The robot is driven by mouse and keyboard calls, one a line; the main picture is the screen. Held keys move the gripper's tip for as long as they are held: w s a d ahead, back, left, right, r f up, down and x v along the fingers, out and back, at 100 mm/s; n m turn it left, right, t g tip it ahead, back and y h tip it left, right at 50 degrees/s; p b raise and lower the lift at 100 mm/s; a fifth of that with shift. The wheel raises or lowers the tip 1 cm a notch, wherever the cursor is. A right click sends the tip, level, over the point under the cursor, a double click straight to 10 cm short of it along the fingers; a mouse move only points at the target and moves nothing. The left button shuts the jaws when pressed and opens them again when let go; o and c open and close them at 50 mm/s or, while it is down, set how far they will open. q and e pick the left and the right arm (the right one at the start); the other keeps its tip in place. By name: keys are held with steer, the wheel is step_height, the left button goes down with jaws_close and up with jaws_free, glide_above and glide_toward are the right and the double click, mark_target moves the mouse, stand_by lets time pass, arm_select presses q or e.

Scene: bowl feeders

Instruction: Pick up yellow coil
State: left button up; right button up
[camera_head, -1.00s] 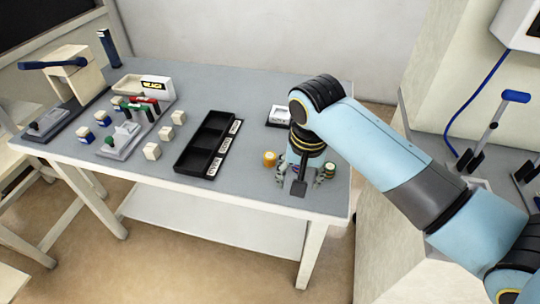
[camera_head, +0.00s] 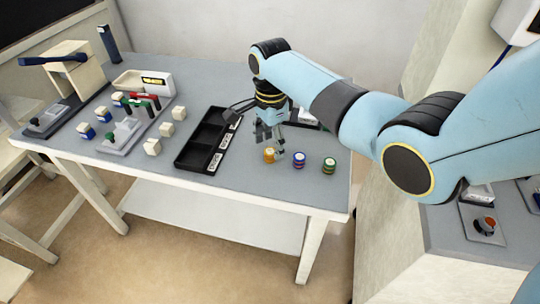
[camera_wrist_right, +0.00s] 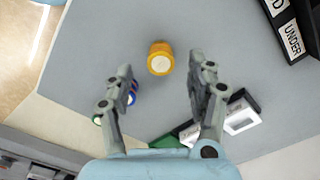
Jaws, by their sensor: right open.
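The yellow coil (camera_head: 269,155) stands on the grey table near its front edge, right of the black tray. In the right wrist view the yellow coil (camera_wrist_right: 160,58) lies ahead of and between the fingertips, with space on both sides. My right gripper (camera_head: 273,143) is open and empty, close above and behind the coil. Its two spread fingers show in the right wrist view (camera_wrist_right: 162,72). A blue and orange coil (camera_head: 299,159) and a green coil (camera_head: 329,165) stand to the right of the yellow one. My left gripper is not in view.
The black compartment tray (camera_head: 187,160) with white labels lies left of the coil. The table front right of the coils is clear.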

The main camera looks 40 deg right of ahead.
mark_target(270, 151)
step_height(270, 151, down, 4)
steer(key=shift+w+a+r+b, duration=0.1)
steer(key=shift+r+b, duration=0.15)
steer(key=shift+b, duration=0.05)
steer(key=shift+c, duration=0.4)
jaws_close()
